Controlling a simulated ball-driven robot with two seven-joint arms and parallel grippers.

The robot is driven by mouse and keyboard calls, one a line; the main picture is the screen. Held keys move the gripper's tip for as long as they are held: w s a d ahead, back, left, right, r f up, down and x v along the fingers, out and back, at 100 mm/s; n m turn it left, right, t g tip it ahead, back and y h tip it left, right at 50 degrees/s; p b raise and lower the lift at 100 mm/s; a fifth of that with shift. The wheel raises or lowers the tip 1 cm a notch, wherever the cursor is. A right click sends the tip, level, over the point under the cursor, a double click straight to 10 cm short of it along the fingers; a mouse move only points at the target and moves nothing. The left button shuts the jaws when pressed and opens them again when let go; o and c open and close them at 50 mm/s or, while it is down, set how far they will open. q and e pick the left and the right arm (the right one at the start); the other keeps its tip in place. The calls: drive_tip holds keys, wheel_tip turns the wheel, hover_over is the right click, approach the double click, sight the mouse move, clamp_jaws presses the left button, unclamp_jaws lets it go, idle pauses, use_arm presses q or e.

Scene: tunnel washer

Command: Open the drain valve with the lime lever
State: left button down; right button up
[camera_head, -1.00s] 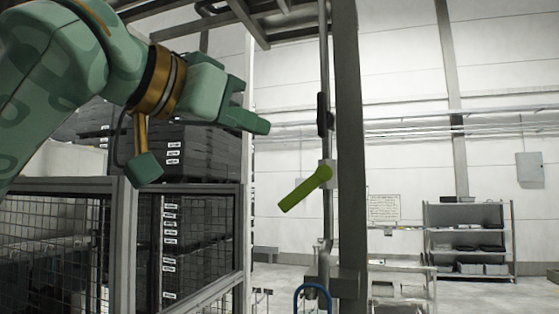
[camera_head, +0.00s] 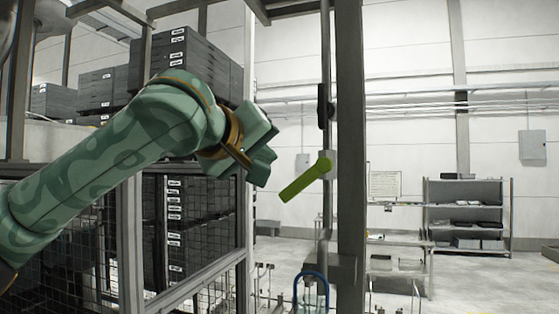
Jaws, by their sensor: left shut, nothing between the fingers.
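The lime lever (camera_head: 304,181) is fixed to a thin vertical pipe (camera_head: 326,120) beside a dark post. It slants down to the left from its pivot at upper right. My left gripper (camera_head: 268,168) is at the left of the lever, shut and empty, a little above the height of the lever's free end. A small gap shows between them in the picture; I cannot tell the depth between them. My right gripper is not in view.
A dark vertical post (camera_head: 350,150) stands right of the pipe. A mesh fence (camera_head: 130,240) with stacked black crates (camera_head: 190,65) is at the left. A blue hose (camera_head: 311,277) loops below the lever. Shelves (camera_head: 466,215) stand far back right.

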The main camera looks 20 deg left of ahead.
sight(304, 181)
use_arm(q)
drive_tip(key=d+f, duration=0.1)
drive_tip(key=d+f+p, duration=0.1)
drive_tip(key=f, duration=0.1)
drive_tip(key=shift+w+d+f, duration=0.15)
drive_tip(key=shift+d, duration=0.15)
